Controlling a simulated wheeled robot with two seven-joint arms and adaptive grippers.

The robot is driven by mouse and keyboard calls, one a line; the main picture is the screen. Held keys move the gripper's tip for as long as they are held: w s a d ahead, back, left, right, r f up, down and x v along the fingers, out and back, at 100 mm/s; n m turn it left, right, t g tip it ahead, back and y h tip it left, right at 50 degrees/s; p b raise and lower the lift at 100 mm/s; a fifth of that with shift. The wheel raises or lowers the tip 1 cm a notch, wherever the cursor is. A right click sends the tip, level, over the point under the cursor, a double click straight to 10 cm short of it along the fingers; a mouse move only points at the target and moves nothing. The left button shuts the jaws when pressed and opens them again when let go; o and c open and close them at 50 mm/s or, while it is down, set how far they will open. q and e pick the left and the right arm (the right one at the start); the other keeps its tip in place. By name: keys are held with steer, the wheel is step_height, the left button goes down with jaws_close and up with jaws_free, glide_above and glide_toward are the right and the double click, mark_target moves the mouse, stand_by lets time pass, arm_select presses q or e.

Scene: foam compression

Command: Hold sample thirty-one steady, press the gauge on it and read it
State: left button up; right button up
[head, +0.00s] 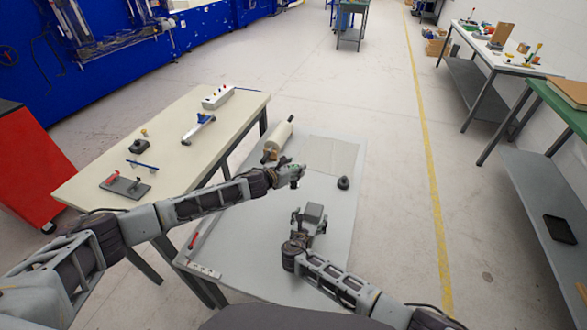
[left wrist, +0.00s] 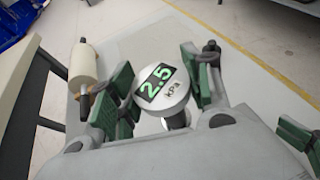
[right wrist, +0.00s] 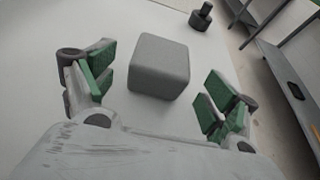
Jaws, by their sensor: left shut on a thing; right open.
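A grey foam block (head: 314,211) with rounded edges sits on the pale grey table. It also shows in the right wrist view (right wrist: 160,66), with no readable label. My right gripper (head: 307,224) is open, its green-padded fingers on either side of the block with gaps between. My left gripper (head: 291,176) is shut on a round gauge (left wrist: 164,87), beyond the block in the head view. The block does not show in the left wrist view.
A small dark weight-like knob (head: 343,183) stands right of the gauge. A cream roller (head: 279,136) lies at the table's far left. A flat pale sheet (head: 332,154) lies at the back. A cream side table (head: 235,125) with tools adjoins on the left.

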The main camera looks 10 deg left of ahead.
steer(key=shift+v, duration=4.5)
steer(key=shift+s, duration=0.1)
